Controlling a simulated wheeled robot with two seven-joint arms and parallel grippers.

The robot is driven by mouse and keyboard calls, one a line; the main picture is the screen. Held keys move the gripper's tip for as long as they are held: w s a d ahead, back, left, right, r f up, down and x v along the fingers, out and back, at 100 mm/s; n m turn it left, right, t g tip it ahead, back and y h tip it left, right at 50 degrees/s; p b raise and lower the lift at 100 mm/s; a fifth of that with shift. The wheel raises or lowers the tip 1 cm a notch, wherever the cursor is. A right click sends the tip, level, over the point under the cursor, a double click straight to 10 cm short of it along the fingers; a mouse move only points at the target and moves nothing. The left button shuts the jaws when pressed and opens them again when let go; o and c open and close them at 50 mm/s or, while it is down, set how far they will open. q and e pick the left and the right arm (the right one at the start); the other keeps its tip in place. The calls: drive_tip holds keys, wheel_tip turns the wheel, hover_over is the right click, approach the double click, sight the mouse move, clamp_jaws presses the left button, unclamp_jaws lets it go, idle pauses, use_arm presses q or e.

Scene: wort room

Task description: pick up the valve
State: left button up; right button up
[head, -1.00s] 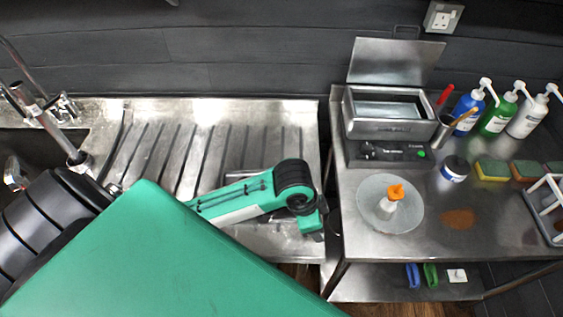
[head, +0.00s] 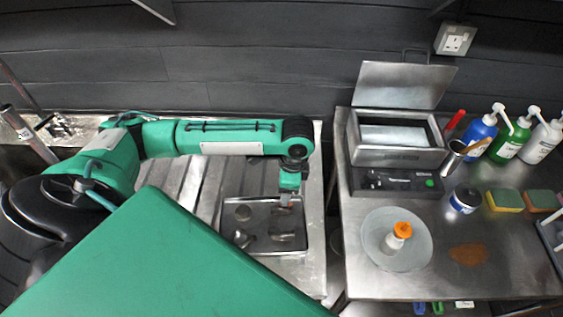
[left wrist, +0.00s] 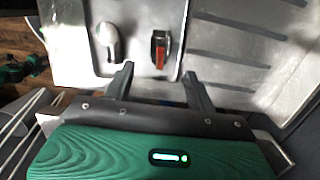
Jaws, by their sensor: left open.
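A small metal valve with a red handle (left wrist: 160,50) lies in a shallow metal tray (left wrist: 132,14), just beyond my fingertips in the left wrist view. My left gripper (left wrist: 156,82) is open, its two fingers apart with nothing between them. In the head view my left gripper (head: 288,196) hangs over the upper right part of the tray (head: 222,222). There the valve is mostly hidden or too small to make out beside the fingers. My right gripper is not in view.
Other metal parts lie in the tray, one a rounded piece (left wrist: 109,42) left of the valve. The tray sits on a ridged steel drainboard (head: 190,180). To the right, a steel table (head: 370,285) bears a bath with open lid (head: 405,85), a dish (head: 378,255) and pump bottles (head: 510,137).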

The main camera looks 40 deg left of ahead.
use_arm(q)
hover_over(282, 208)
drive_tip(key=f, duration=0.4)
drive_tip(key=shift+w+f, duration=0.15)
drive_tip(key=shift+w, duration=0.2)
drive_tip(key=f+p, duration=0.1)
drive_tip(key=f, duration=0.1)
drive_tip(key=f+p, duration=0.1)
drive_tip(key=f, duration=0.1)
drive_tip(key=shift+s+a+f, duration=0.1)
drive_tip(key=shift+s+a, duration=0.05)
drive_tip(key=shift+a, duration=0.05)
drive_tip(key=shift+f, duration=0.5)
drive_tip(key=c, duration=1.2)
drive_tip(key=shift+r, duration=0.1)
